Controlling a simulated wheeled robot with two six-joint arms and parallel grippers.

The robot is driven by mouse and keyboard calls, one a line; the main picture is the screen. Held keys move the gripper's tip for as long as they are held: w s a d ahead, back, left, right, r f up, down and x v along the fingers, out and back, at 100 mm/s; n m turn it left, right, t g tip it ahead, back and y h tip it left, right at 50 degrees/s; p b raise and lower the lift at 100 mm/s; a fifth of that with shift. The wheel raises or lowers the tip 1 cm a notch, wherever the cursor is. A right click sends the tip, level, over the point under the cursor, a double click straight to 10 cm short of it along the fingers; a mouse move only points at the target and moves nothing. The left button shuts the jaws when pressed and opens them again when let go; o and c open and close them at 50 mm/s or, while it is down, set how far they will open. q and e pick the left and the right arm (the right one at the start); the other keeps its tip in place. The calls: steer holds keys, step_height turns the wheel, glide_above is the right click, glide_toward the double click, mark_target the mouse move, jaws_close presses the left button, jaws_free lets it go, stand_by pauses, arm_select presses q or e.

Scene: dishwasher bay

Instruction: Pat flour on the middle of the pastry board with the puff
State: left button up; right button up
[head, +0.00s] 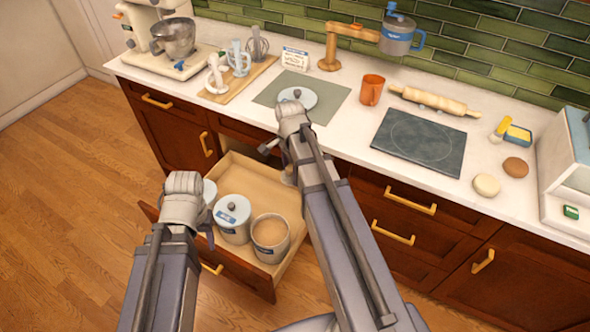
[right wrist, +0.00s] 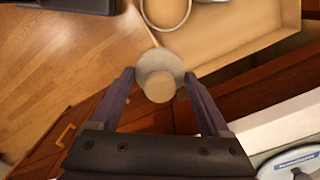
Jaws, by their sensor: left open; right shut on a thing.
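The pastry board (head: 405,150) is a dark square slab with a faint circle in its middle, on the counter right of my right arm. My right gripper (right wrist: 160,78) is shut on the puff (right wrist: 160,68), a pale round pad with a tan knob, near the open drawer. The puff cannot be made out clearly in the head view. An open canister (head: 270,238) of tan powder stands in the drawer; its rim shows in the right wrist view (right wrist: 166,24). My left gripper (head: 208,236) is open beside the drawer's left side, mostly hidden by its own wrist.
The open drawer (head: 245,170) also holds a lidded canister (head: 233,222) and another partly hidden. A lid (head: 298,100) lies on a grey mat (head: 330,92). An orange cup (head: 371,92) and rolling pin (head: 433,101) stand behind the board. Two round lumps lie right of it.

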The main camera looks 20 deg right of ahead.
steer(key=m+b, duration=0.2)
steer(key=b, duration=2)
glide_above(270, 233)
step_height(270, 233, down, 23)
steer(key=shift+d, duration=0.1)
step_height(270, 233, down, 6)
steer(key=b, duration=0.5)
steer(key=shift+b, duration=0.3)
steer(key=shift+f+b, duration=0.45)
steer(key=shift+b, duration=0.05)
steer(key=shift+r, duration=0.1)
step_height(270, 233, up, 7)
steer(key=p, duration=0.7)
